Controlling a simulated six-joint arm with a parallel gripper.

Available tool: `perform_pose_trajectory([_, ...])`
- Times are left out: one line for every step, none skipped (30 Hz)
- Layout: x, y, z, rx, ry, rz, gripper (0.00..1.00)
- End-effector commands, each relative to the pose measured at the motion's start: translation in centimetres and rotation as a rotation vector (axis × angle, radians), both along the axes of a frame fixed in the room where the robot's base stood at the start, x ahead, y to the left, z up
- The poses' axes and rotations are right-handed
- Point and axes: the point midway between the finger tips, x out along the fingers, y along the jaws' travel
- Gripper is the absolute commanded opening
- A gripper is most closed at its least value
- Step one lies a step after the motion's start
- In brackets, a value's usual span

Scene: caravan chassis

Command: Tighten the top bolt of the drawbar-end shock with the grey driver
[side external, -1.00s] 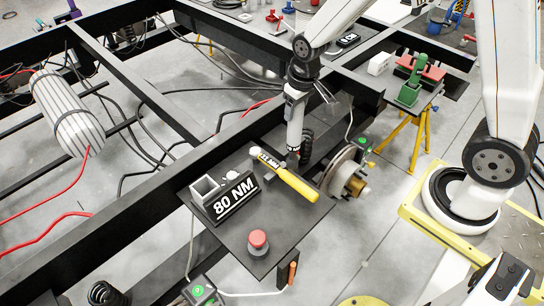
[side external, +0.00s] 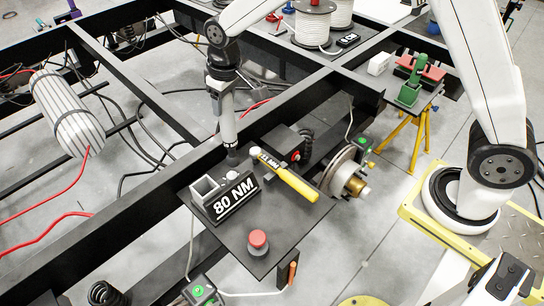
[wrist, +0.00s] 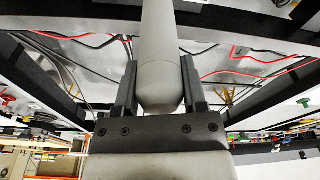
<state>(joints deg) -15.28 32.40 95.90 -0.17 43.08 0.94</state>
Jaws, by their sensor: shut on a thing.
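My gripper (side external: 222,82) is shut on the grey driver (side external: 228,122), which hangs nearly upright with its tip down. In the wrist view the grey driver (wrist: 160,70) sits between the two dark fingers of my gripper (wrist: 158,88). The driver's lower end is by the back edge of the dark tray, near a small white knob; I cannot tell whether it touches anything. A black coil-spring shock (side external: 306,143) stands beside the brake disc, right of the driver. Another coil spring (side external: 104,293) shows at the bottom left. I cannot make out the top bolt on either.
The dark tray (side external: 262,218) carries an 80 NM sign (side external: 235,199), a grey square holder (side external: 205,189), a yellow-handled 21 MM tool (side external: 290,180) and a red button (side external: 258,240). A black box with a red spot (side external: 288,143) stands behind. Black chassis rails cross the area.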

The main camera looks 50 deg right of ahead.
Motion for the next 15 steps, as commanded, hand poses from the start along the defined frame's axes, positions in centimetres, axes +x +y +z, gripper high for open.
perform_pose_trajectory([0.6, 1.4, 0.5, 0.002, -0.004, 0.022, 0.00])
perform_pose_trajectory([0.8, 2.2, 0.7, 0.001, -0.006, 0.034, 0.00])
perform_pose_trajectory([1.1, 3.1, 0.9, 0.001, -0.005, 0.049, 0.00])
perform_pose_trajectory([1.3, 3.8, 1.1, 0.001, -0.005, 0.059, 0.00])
perform_pose_trajectory([1.5, 4.4, 1.4, 0.002, -0.005, 0.069, 0.00])
perform_pose_trajectory([1.7, 5.2, 1.6, 0.001, -0.005, 0.081, 0.00])
perform_pose_trajectory([1.8, 5.8, 1.7, 0.002, -0.005, 0.090, 0.00])
perform_pose_trajectory([1.9, 6.3, 1.9, 0.001, -0.004, 0.097, 0.00])
perform_pose_trajectory([2.0, 7.0, 2.1, 0.001, -0.005, 0.106, 0.00])
perform_pose_trajectory([2.1, 7.4, 2.2, 0.001, -0.005, 0.113, 0.00])
perform_pose_trajectory([2.1, 7.8, 2.3, 0.001, -0.004, 0.118, 0.00])
perform_pose_trajectory([2.2, 8.2, 2.5, 0.001, -0.004, 0.125, 0.00])
perform_pose_trajectory([2.2, 8.5, 2.5, 0.001, -0.003, 0.128, 0.00])
perform_pose_trajectory([2.2, 8.7, 2.6, 0.001, -0.003, 0.132, 0.00])
perform_pose_trajectory([2.3, 9.0, 2.7, 0.002, -0.004, 0.136, 0.00])
